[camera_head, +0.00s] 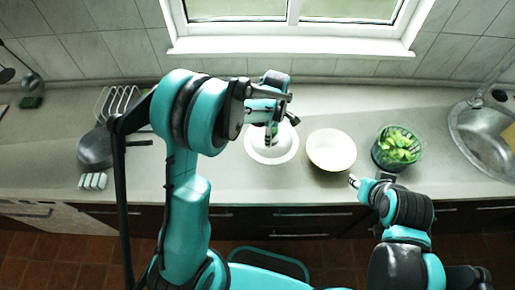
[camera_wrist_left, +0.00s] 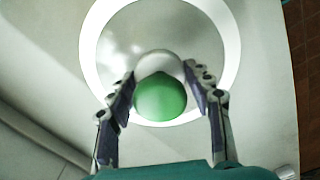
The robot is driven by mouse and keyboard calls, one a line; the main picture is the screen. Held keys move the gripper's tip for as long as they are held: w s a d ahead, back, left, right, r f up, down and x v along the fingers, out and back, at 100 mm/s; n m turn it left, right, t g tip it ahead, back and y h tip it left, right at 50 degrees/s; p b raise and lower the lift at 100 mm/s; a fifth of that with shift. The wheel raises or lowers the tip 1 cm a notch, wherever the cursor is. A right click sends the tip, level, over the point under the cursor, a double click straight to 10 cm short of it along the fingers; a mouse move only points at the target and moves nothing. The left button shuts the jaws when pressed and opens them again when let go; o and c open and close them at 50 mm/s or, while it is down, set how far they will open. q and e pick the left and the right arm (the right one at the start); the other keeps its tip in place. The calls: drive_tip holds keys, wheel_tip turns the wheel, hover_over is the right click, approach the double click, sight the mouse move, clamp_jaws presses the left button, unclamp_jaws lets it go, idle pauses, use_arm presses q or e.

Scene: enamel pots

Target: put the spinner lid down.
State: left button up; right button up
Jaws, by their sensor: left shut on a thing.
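The spinner lid (camera_head: 256,154) is a round disc with a white rim and a clear-looking middle, over the counter in the head view, left of the white bowl. Whether the lid touches the counter I cannot tell. My right gripper (camera_head: 369,181) is low by the counter's front edge; its opening is unclear.
A cream bowl (camera_head: 331,151) stands just right of the lid. A green see-through bowl (camera_head: 380,158) with leaves (camera_head: 400,147) stands further right, before the sink (camera_head: 481,137). A pan (camera_head: 96,148) and a wire rack (camera_head: 117,102) are at the left.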

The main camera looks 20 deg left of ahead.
sight(260, 142)
use_arm(q)
drive_tip(key=a+f, duration=0.1)
drive_tip(key=s+a+f, duration=0.1)
drive_tip(key=s+a, duration=0.1)
drive_tip(key=a, duration=0.1)
drive_tip(key=shift+s+f, duration=0.1)
drive_tip(key=shift+f, duration=0.3)
drive_tip(key=shift+f+b, duration=0.7)
drive_tip(key=shift+f, duration=1.3)
drive_tip(key=shift+f, duration=0.1)
drive_tip(key=o, duration=1.3)
drive_tip(key=shift+o, duration=0.2)
